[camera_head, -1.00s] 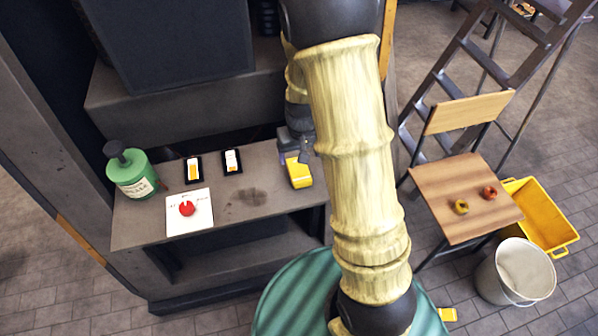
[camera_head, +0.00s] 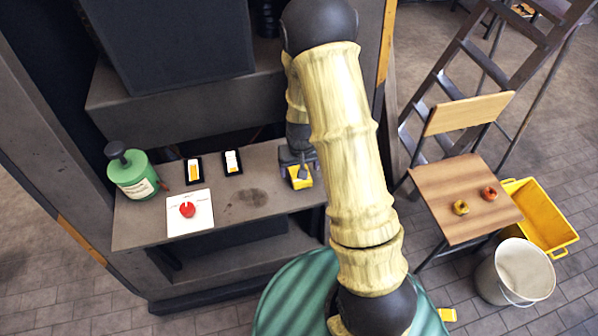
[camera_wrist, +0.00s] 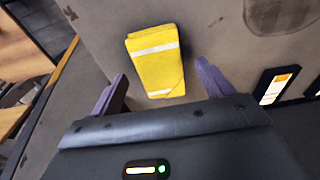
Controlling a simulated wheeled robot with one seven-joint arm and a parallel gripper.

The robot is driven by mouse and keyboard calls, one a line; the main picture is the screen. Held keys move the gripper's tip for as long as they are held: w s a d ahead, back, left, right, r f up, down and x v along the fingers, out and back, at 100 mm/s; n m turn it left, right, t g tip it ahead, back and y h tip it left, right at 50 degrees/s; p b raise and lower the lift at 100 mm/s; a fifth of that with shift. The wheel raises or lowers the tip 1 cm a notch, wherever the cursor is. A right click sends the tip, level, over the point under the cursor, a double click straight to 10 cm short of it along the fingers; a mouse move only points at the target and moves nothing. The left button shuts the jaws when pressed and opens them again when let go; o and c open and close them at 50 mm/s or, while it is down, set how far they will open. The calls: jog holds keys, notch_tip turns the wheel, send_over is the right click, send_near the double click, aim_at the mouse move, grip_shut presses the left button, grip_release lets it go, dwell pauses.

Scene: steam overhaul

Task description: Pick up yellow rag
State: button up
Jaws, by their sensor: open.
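The yellow rag (camera_wrist: 155,62) is a folded cloth with white stripes, lying on the grey bench top. In the head view only part of the rag (camera_head: 299,183) shows at the bench's right end, partly hidden by my gripper. My gripper (camera_wrist: 160,82) is open in the wrist view, with its two purple fingers apart. The rag lies ahead of and between the fingertips, not gripped. In the head view my gripper (camera_head: 298,165) is over the rag. I cannot tell the exact height between them.
The bench (camera_head: 140,222) also holds a green bottle (camera_head: 132,172), a card with a red knob (camera_head: 188,210) and two small dark-framed labels (camera_head: 193,171). A wooden chair (camera_head: 445,215), a white bucket (camera_head: 522,272), a yellow crate (camera_head: 548,222) and a ladder (camera_head: 480,62) stand at right.

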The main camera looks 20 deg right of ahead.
notch_tip(320, 180, down, 2)
jog(key=shift+w+f, duration=0.1)
jog(key=shift+w, duration=0.05)
jog(key=shift+c, duration=0.2)
jog(key=c, duration=1.1)
notch_tip(320, 180, up, 10)
dwell(0.5)
